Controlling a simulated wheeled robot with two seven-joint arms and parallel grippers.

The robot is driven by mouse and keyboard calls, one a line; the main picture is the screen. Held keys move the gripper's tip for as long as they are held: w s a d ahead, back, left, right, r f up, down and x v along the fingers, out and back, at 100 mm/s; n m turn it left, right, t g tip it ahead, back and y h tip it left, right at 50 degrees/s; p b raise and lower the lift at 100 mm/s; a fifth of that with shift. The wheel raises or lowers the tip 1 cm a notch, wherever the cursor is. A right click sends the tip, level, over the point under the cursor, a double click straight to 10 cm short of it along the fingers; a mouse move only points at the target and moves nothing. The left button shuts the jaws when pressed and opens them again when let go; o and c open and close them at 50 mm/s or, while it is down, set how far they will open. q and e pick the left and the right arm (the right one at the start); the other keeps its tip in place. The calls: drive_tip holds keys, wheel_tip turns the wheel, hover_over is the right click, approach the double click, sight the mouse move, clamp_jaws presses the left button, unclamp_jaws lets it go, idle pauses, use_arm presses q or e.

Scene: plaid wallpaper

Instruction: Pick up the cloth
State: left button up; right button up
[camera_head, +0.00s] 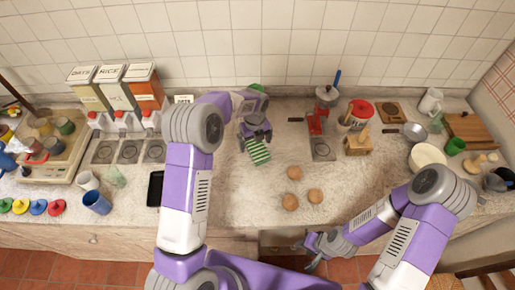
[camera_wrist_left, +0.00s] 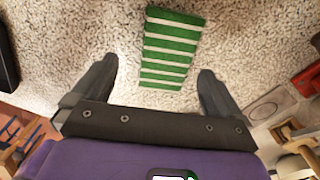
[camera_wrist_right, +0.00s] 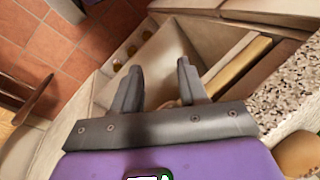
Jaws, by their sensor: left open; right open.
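The cloth (camera_head: 258,151) is green with white stripes and lies on the speckled counter in the head view. It also shows in the left wrist view (camera_wrist_left: 172,48), between and beyond the fingertips. My left gripper (camera_head: 256,138) is open at the cloth's far end, with its fingers apart on either side and not closed on it. The left wrist view shows the open left fingers (camera_wrist_left: 160,78). My right gripper (camera_head: 310,258) is low in front of the counter's front edge, away from the cloth. The right wrist view shows the right fingers (camera_wrist_right: 158,78) open and empty.
Several round brown items (camera_head: 294,173) lie right of the cloth. A black tray (camera_head: 155,188) and a blue cup (camera_head: 97,202) are at left. An open drawer or cabinet (camera_wrist_right: 165,60) is below my right gripper. Counter nearest the cloth is clear.

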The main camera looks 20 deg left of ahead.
sight(257, 148)
use_arm(q)
drive_tip(key=shift+w+d+f, duration=0.15)
drive_tip(key=shift+f, duration=1)
drive_tip(key=shift+w+d+f, duration=0.1)
drive_tip(key=shift+f, duration=1.05)
drive_tip(key=c, duration=1.2)
wheel_tip(257, 148, up, 10)
